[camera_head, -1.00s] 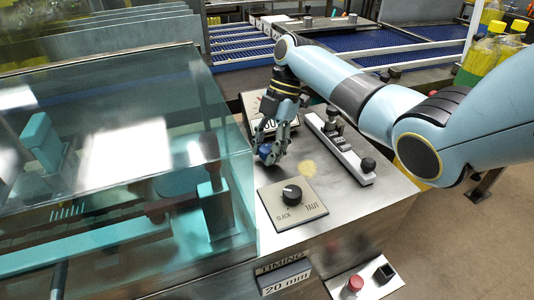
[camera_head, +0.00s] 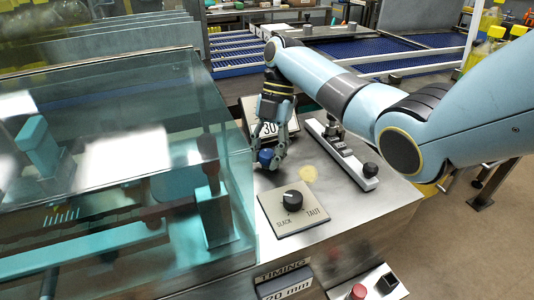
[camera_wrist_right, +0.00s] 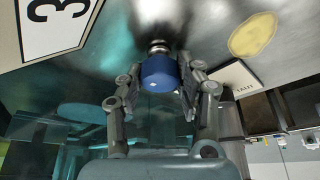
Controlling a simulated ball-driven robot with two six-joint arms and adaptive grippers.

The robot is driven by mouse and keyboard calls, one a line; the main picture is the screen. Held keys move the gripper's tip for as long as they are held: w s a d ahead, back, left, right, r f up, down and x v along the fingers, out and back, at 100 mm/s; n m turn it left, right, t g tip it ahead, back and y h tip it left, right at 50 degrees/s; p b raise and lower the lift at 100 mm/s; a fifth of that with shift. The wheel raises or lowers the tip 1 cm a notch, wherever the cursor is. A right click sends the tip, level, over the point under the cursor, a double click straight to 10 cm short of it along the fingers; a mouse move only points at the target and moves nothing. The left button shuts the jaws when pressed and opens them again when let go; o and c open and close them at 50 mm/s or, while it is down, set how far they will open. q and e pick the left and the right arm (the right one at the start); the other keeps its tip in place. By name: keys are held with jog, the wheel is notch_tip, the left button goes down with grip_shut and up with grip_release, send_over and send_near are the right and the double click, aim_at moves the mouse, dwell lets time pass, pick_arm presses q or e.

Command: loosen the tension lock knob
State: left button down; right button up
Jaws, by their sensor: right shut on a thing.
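The blue knob (camera_head: 267,157), the tension lock knob by its look, stands on the steel console top beside the clear guard. In the right wrist view the blue knob (camera_wrist_right: 159,73) sits on a short metal stem. My right gripper (camera_head: 270,158) is shut on it, and in the wrist view the fingers of my right gripper (camera_wrist_right: 158,88) flank it on both sides. A black dial (camera_head: 292,200) on a SLACK/TAUT plate (camera_head: 312,217) is nearer the front edge, clear of the gripper. My left gripper is not in view.
A transparent guard (camera_head: 228,170) stands close on the left. A number plate showing 30 (camera_head: 270,128) is just behind the gripper. A metal rail with black knobs (camera_head: 345,158) lies to the right. A red button (camera_head: 358,291) is at the lower front.

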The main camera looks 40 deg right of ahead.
jog(key=o, duration=1.2)
jog(key=shift+f, duration=0.1)
jog(key=shift+r, duration=0.25)
jog(key=v, duration=0.7)
jog(key=shift+d, duration=0.1)
